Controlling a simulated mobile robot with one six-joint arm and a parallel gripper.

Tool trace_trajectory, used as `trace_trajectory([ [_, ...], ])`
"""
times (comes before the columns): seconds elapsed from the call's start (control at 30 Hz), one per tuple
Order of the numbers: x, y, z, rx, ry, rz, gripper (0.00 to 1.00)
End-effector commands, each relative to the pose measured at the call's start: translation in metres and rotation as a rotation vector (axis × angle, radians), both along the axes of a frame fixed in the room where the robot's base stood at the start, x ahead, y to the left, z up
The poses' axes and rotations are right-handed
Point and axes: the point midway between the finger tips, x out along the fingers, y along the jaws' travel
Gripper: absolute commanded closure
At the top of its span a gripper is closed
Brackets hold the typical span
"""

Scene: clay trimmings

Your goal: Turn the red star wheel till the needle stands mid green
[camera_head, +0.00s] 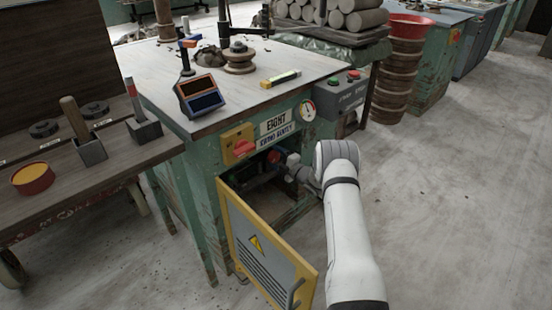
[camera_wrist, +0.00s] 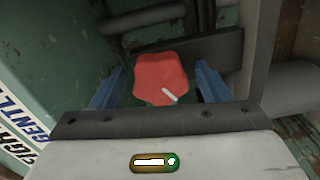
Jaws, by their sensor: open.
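The red star wheel (camera_wrist: 160,80) shows in the wrist view, with a short white mark toward its lower right. My gripper (camera_wrist: 159,70) is open, with one blue finger on each side of the wheel; a gap shows at each side, and I cannot tell contact. The round gauge (camera_head: 307,110) is on the cabinet front, upper right. Its needle and green band are too small to read.
The yellow-framed cabinet door (camera_head: 262,250) hangs open below my arm. A yellow switch box with a red knob (camera_head: 245,148) is left of the opening. A grey box with red and green buttons (camera_head: 348,92) is at right. Dark pipes (camera_wrist: 155,18) run behind the wheel.

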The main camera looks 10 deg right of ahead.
Motion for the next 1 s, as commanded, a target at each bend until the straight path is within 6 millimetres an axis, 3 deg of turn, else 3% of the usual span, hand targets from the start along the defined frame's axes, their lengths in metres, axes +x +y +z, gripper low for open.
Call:
trace_trajectory([
  [0.5,-0.057,-0.040,0.001,0.001,0.001,-0.002,0.30],
  [1.0,-0.064,-0.043,0.000,0.000,0.000,0.000,0.30],
])
